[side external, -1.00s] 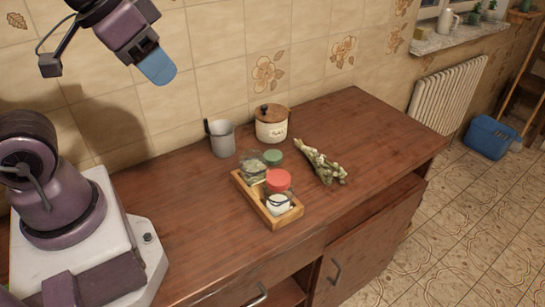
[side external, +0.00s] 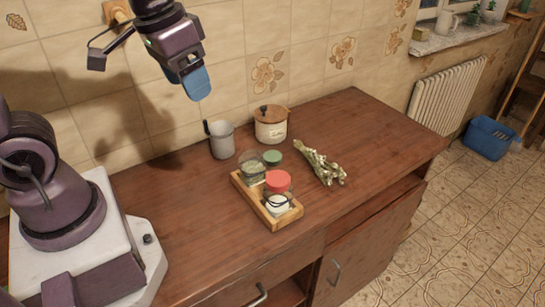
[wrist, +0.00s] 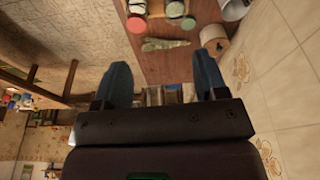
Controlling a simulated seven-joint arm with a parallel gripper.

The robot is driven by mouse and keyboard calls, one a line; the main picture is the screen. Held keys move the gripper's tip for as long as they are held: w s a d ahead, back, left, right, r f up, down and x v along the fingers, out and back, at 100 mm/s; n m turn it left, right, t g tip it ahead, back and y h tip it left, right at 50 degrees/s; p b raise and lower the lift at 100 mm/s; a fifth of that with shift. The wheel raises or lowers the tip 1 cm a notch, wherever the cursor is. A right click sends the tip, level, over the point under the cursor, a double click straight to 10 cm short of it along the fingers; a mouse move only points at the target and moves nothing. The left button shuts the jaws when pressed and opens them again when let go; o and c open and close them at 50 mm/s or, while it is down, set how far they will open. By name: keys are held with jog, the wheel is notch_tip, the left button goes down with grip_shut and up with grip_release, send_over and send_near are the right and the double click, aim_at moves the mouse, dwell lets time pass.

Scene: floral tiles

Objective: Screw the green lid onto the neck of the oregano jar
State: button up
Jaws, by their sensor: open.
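The oregano jar (side external: 252,168) is clear glass with green-brown contents. It stands upright at the far end of the wooden tray, and its top looks open. The green lid (side external: 272,158) lies on the counter just beside the jar, apart from it. In the wrist view the green lid (wrist: 188,23) and the jar (wrist: 174,9) show near the top edge. My gripper (side external: 195,84) is up by the wall, left of and well above the tray, with blue fingers. In the wrist view its fingers (wrist: 160,70) are spread with nothing between them.
A grey mug (side external: 222,140) and a wooden-lidded canister (side external: 271,126) stand behind. A dried herb bundle (side external: 320,165) lies right. The counter's right end is clear.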

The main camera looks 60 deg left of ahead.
jog(key=w+a+f+n+g, duration=0.2)
jog(key=w+a+f+n, duration=0.25)
jog(key=w+f, duration=0.4)
jog(key=n, duration=1.4)
send_over(273, 156)
notch_tip(273, 156, down, 10)
jog(key=f, duration=0.1)
jog(key=shift+g, duration=0.3)
notch_tip(273, 156, down, 12)
jog(key=shift+a+r, duration=0.15)
jog(key=c, duration=0.7)
